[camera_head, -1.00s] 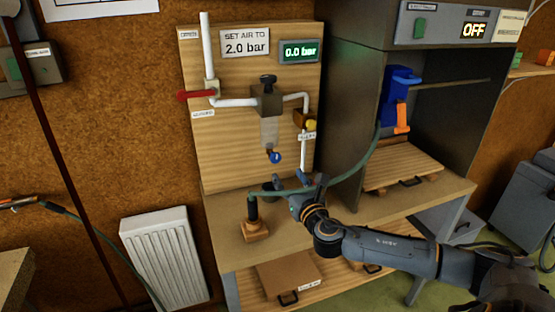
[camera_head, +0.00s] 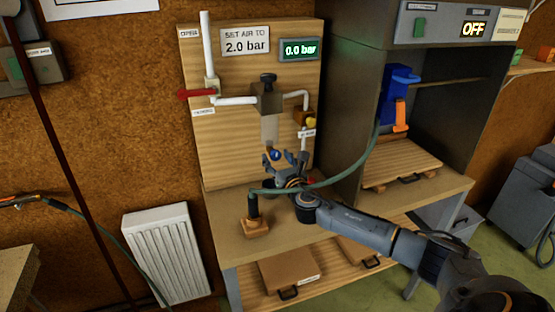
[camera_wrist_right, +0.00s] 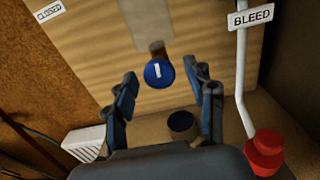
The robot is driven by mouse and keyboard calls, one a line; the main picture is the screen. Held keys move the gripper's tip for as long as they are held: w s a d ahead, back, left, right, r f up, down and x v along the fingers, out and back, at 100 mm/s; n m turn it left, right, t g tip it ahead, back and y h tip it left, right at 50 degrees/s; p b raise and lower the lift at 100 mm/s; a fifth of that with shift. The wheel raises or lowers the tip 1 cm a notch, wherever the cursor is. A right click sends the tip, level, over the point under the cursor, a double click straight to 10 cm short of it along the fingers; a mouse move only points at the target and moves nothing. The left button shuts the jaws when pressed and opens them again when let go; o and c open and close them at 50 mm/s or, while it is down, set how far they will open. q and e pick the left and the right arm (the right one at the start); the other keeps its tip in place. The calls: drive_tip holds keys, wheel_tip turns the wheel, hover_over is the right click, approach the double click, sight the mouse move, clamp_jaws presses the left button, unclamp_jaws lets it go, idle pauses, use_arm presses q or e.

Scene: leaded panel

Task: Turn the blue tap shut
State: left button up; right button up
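The blue tap (camera_head: 275,154) is a small round knob below the regulator body on the wooden panel. In the right wrist view it (camera_wrist_right: 159,74) faces the camera, with a white bar mark standing nearly upright. My right gripper (camera_head: 271,160) is just below and in front of the tap in the head view. In the right wrist view its fingers (camera_wrist_right: 166,88) are spread, one on either side of the tap and short of it. The gripper is open and empty; no contact with the tap shows. My left gripper is not in view.
A dark cup-like thing (camera_wrist_right: 181,124) stands under the tap. A red knob (camera_wrist_right: 265,150) and a white pipe labelled BLEED are close on the right. A green hose (camera_head: 340,176) passes by my right wrist. The red lever (camera_head: 197,93) and the 0.0 bar display (camera_head: 299,49) are above.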

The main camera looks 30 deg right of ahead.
drive_tip(key=c, duration=1)
drive_tip(key=shift+m, duration=0.3)
drive_tip(key=m+b, duration=0.1)
drive_tip(key=m, duration=0.1)
drive_tip(key=shift+f+m, duration=0.1)
drive_tip(key=shift+m, duration=0.2)
drive_tip(key=m+b, duration=0.1)
drive_tip(key=m, duration=0.3)
drive_tip(key=shift+m, duration=0.3)
drive_tip(key=m, duration=0.3)
drive_tip(key=shift+b, duration=0.4)
drive_tip(key=m, duration=0.4)
drive_tip(key=shift+m, duration=0.6)
